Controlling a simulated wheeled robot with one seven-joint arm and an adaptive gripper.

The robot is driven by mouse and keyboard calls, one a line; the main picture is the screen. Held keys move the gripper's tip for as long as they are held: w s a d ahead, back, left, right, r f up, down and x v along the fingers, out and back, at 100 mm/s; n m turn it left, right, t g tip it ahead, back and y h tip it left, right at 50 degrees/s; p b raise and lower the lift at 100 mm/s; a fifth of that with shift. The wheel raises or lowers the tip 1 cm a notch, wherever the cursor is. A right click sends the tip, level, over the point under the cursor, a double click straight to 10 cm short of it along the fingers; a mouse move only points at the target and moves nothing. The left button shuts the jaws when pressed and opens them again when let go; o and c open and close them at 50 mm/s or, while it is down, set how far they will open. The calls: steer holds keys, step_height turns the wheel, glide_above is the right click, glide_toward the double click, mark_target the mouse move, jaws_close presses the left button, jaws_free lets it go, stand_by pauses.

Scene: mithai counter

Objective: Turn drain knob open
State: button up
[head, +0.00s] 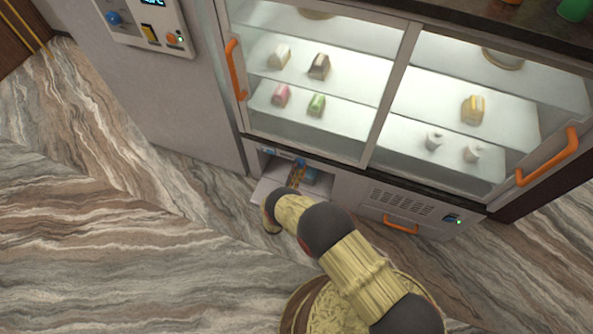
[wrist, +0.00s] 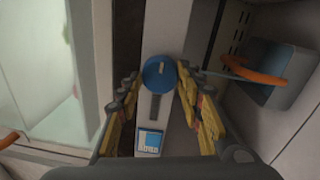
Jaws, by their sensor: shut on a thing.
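The blue knob (wrist: 158,73) shows in the wrist view, with a short pale mark on its face, mounted on a pale panel strip. My gripper (wrist: 157,75) is shut on the knob, one finger on each side of it. In the head view, my gripper (head: 296,177) is inside a low recess at the base of the display counter. The knob shows there as a small blue patch (head: 301,163), partly hidden by my gripper and arm.
A dark slot and a blue-white label (wrist: 150,141) sit below the knob. An orange handle (wrist: 255,76) on a dark block is to the right. The counter has orange door handles (head: 236,69) and a lower orange handle (head: 401,224). Open floor lies left.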

steer(key=shift+d, duration=0.1)
steer(key=o, duration=1.1)
steer(key=shift+o, duration=0.2)
steer(key=v, duration=1.2)
